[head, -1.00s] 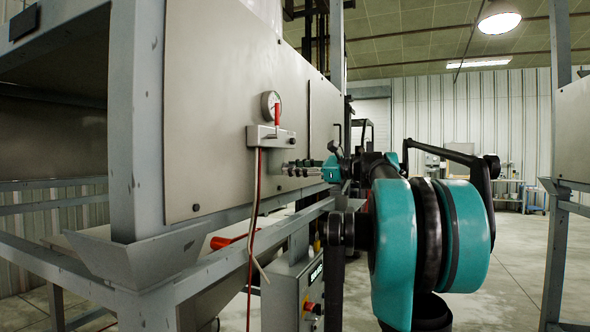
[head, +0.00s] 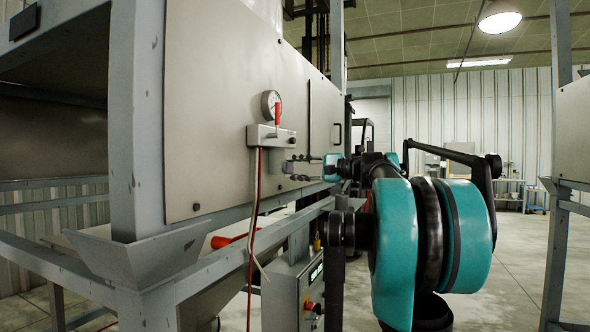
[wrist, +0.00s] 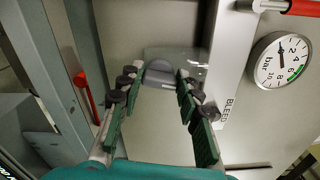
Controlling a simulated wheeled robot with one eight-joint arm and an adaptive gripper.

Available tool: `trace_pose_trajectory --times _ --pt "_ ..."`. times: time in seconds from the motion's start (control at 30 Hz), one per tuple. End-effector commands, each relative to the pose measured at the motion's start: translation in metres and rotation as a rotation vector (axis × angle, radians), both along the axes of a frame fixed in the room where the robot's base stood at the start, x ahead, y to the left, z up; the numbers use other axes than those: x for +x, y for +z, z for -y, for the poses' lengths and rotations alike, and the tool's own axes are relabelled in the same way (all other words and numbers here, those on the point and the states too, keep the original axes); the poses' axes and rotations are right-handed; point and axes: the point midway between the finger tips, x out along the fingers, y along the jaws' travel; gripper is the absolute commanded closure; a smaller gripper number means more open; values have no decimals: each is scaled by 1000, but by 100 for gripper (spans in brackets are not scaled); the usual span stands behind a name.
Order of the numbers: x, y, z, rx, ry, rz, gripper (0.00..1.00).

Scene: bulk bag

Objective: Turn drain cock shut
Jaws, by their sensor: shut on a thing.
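A grey, rounded, knob-like piece (wrist: 160,75) sits at the panel between my fingertips in the wrist view. I read it as the drain cock's handle, but no label on it shows. My gripper (wrist: 158,86), with green-padded fingers, is shut on this piece, one finger on each side. In the head view my gripper (head: 291,167) reaches left to the panel, below the gauge. The grey piece is too small to make out there.
A pressure gauge (head: 270,104) and a red lever (head: 277,114) are on a bracket just above my gripper. A plate marked BLEED (wrist: 225,95) lies close to one finger. A red handle (head: 228,240) is lower down. A control box (head: 292,293) stands below.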

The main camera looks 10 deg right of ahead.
Motion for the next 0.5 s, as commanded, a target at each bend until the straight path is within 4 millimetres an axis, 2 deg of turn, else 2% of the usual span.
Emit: trace_pose_trajectory --times 0.5 --pt "-1 -2 0 -126 0 184 95"
